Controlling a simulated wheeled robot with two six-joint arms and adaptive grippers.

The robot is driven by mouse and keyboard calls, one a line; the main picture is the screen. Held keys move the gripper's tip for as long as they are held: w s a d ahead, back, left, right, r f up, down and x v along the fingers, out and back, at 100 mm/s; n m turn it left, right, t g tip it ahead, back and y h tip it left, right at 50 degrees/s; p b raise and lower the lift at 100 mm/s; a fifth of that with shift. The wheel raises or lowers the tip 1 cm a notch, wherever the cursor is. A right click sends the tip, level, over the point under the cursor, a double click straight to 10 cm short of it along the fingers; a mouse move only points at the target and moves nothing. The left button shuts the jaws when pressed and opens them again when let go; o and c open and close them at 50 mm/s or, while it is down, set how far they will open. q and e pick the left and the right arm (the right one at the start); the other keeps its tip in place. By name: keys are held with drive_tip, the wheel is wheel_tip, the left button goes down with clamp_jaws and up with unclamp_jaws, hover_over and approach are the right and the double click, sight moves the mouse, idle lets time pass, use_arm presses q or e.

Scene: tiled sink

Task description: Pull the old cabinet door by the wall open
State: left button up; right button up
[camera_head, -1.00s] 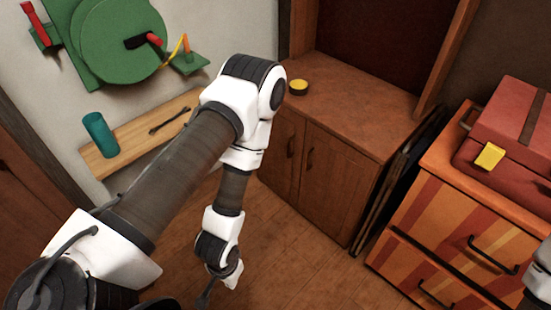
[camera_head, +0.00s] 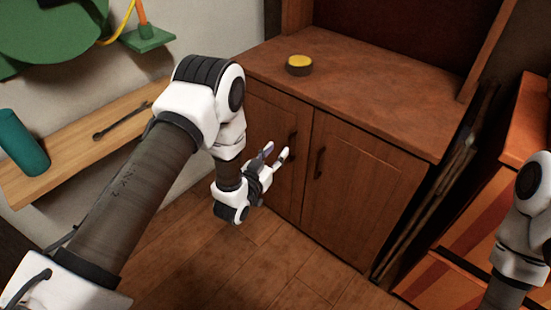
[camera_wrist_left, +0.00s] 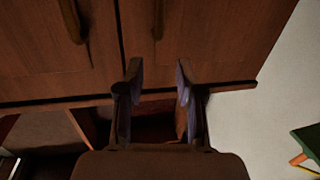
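The old wooden cabinet has two shut doors. The door by the wall (camera_head: 272,112) is the left one in the head view, with a dark upright handle (camera_head: 292,152) near its inner edge. My left gripper (camera_head: 275,151) is just in front of that door, left of the handle, with its fingers spread and nothing between them. In the left wrist view my left gripper (camera_wrist_left: 158,72) is open, and the handle (camera_wrist_left: 157,18) shows beyond the fingertips, apart from them. My right gripper is not in view; only part of the right arm shows.
The other door (camera_head: 365,190) has its own handle (camera_head: 319,163) close by. A yellow-topped round tin (camera_head: 299,65) sits on the cabinet top. A wall shelf (camera_head: 85,150) holds a teal cylinder (camera_head: 22,145) and a wrench. An orange chest (camera_head: 490,215) stands right. The floor in front is clear.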

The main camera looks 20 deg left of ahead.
sight(288, 146)
use_arm(q)
drive_tip(key=w+f+b, duration=0.1)
drive_tip(key=w, duration=0.1)
drive_tip(key=w+d+f+b, duration=0.1)
drive_tip(key=w, duration=0.2)
drive_tip(key=w+f+b, duration=0.1)
drive_tip(key=w+b, duration=0.1)
drive_tip(key=shift+w+d+f, duration=0.15)
drive_tip(key=shift+f, duration=0.2)
drive_tip(key=shift+w+r, duration=0.1)
drive_tip(key=shift+w, duration=0.3)
clamp_jaws()
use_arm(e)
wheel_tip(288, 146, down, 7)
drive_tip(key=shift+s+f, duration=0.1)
